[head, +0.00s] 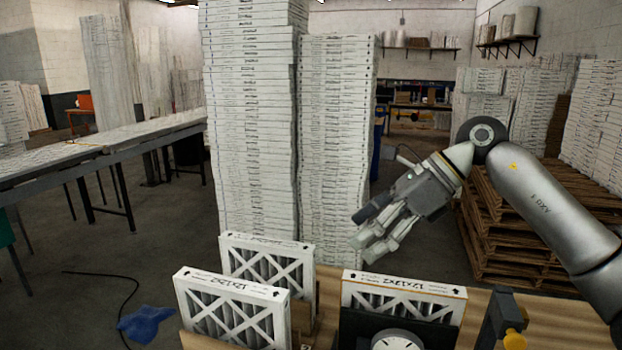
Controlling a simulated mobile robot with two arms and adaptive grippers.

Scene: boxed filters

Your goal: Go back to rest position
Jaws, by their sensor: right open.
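My right gripper (363,236) is open and empty. It hangs in the air above the wooden table, in front of the tall filter stacks, with its fingers pointing left and down. Its arm comes in from the right edge. Below it, a boxed filter (400,290) stands upright behind a dark panel. Two more white filters stand upright to the left, one at the front (232,308) and one behind it (267,258). My left gripper is not in view.
Tall stacks of filters (250,120) rise behind the table (471,318). A black and yellow device (503,320) stands at the table's right. Wooden pallets (500,225) bear stacks at the right. A long conveyor-like bench (110,143) runs at the left. A blue cloth (146,323) lies at lower left.

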